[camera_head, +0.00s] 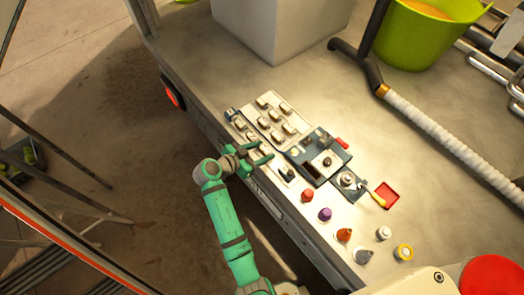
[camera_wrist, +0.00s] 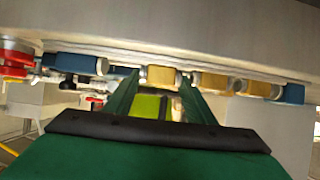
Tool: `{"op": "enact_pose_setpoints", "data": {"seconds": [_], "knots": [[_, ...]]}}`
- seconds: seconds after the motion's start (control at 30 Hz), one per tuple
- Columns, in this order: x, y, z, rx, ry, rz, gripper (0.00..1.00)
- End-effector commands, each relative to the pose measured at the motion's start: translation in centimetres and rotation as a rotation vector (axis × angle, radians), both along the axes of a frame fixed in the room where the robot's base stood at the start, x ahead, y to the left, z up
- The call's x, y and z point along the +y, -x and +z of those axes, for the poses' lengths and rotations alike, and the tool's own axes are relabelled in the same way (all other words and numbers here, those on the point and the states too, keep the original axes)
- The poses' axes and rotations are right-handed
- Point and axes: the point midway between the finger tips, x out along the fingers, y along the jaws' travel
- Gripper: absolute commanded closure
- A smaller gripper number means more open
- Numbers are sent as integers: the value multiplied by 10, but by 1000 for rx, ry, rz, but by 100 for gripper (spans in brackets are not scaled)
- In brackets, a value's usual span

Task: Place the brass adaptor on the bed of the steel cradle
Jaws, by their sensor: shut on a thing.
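My gripper (camera_head: 263,153) is over the near edge of the trailer bed, beside a strip of small blocks. In the wrist view its two green fingers (camera_wrist: 160,82) are shut on a small brass block, the brass adaptor (camera_wrist: 160,76). Similar brass blocks (camera_wrist: 213,82) and blue blocks (camera_wrist: 75,63) stand in a row to either side. In the head view the adaptor is too small to make out at the fingers. A dark steel fixture (camera_head: 322,156), which looks like the cradle, sits to the right of my gripper. I cannot tell its bed clearly.
A pale tray of several small blocks (camera_head: 276,118) lies just beyond my gripper. A dark plate with a round fitting (camera_head: 347,181) and a red square (camera_head: 387,195) are to the right. Several coloured caps stand nearer. A grey box and a green bucket (camera_head: 420,35) stand behind.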

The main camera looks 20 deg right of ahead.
Motion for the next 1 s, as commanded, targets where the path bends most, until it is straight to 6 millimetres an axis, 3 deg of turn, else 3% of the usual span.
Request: {"op": "enact_pose_setpoints", "data": {"seconds": [0.37,0.4,0.77,1.0], "knots": [[0,0,-4,-2,0,0,76],[0,0,-4,-2,0,0,43],[0,0,-1,-2,0,0,43],[27,10,15,-3,1,3,43]]}}
